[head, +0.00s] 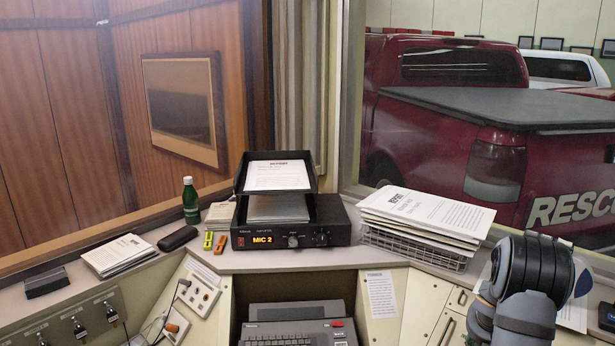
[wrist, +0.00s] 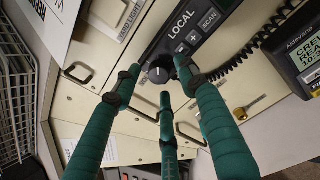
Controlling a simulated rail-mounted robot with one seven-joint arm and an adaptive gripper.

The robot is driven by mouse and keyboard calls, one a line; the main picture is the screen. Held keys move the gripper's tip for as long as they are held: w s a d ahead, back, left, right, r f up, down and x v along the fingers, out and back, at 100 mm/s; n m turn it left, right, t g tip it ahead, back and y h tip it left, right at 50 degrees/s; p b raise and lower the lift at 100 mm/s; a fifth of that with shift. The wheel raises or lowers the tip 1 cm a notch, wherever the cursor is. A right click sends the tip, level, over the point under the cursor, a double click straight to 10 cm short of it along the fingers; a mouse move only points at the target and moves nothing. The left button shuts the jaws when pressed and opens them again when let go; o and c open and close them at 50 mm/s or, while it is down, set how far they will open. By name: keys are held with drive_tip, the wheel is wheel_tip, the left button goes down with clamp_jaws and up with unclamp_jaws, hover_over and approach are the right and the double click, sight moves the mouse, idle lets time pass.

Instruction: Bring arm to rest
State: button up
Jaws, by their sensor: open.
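In the wrist view my gripper (wrist: 160,80) has green wrapped fingers with dark joints. They are spread apart with nothing held between them. A round dark knob (wrist: 157,70) on a black radio unit marked LOCAL (wrist: 180,25) shows between and just beyond the fingertips. I cannot tell whether any fingertip touches it. In the head view my arm (head: 530,285) is bent at the bottom right, in front of the counter. My gripper is out of that view.
A coiled black cord (wrist: 262,38) and a screen device (wrist: 305,55) are right of the radio. Cream drawers with handles (wrist: 78,72) lie below. A wire basket with papers (head: 415,248), a MIC 2 unit (head: 290,237) and a green bottle (head: 190,200) stand on the counter.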

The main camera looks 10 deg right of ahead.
drive_tip(key=n+p, duration=0.1)
drive_tip(key=n, duration=0.3)
drive_tip(key=n+p, duration=0.1)
drive_tip(key=n, duration=0.2)
drive_tip(key=shift+d+r+p, duration=0.3)
drive_tip(key=shift+d+r, duration=0.05)
drive_tip(key=n+p, duration=0.1)
drive_tip(key=n, duration=0.2)
drive_tip(key=shift+w+a+g, duration=0.1)
drive_tip(key=shift+g, duration=0.2)
drive_tip(key=shift+f+n, duration=0.2)
drive_tip(key=shift+n, duration=0.9)
